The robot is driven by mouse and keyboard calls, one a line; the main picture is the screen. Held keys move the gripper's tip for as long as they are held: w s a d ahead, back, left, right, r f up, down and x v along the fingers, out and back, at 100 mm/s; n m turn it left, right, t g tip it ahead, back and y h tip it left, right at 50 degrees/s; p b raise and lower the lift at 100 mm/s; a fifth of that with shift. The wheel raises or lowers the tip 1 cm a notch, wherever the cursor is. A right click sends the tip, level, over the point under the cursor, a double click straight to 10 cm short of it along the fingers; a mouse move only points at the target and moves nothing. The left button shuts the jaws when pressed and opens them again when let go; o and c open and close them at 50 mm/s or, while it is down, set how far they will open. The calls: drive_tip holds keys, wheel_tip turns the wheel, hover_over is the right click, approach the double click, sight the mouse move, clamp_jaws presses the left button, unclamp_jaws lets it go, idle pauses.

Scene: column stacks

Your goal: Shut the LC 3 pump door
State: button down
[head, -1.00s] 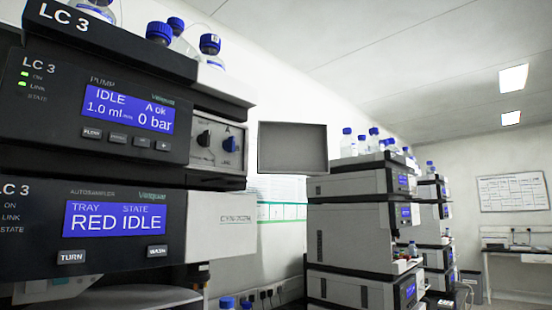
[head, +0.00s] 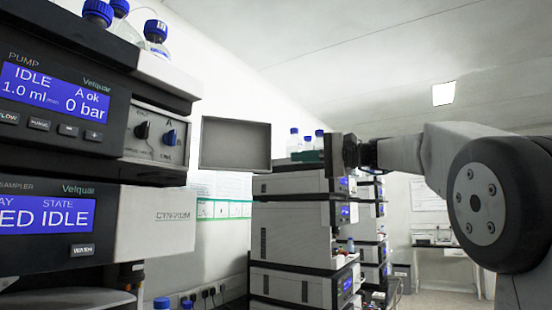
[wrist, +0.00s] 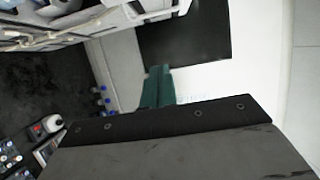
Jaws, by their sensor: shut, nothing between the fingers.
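The LC 3 pump (head: 65,100) stands at the left of the head view, its display reading IDLE and 0 bar. Its front shows two knobs on a bare panel (head: 157,135). The pump door (head: 235,146) is a grey, rimmed rectangle standing open, out to the right of the knobs. My gripper (head: 306,156) is to the right of the door in the head view, apart from it in the picture, with its teal fingers shut and empty. The fingers also show in the wrist view (wrist: 157,88), in front of a dark flat panel (wrist: 185,30); I cannot tell whether that is the door.
The autosampler (head: 70,215) sits below the pump. Blue-capped bottles (head: 155,35) stand on top of the stack. More column stacks (head: 300,225) stand behind my gripper. A wall with posters (head: 222,195) lies behind the door. A bench (head: 440,250) is far right.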

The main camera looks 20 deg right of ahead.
sight(268, 155)
drive_tip(key=shift+w+a, duration=0.2)
drive_tip(key=shift+a, duration=1.35)
drive_tip(key=shift+w+a, duration=0.25)
drive_tip(key=shift+a, duration=1.25)
drive_tip(key=shift+w+a, duration=0.2)
drive_tip(key=shift+a, duration=1.35)
drive_tip(key=shift+d, duration=0.1)
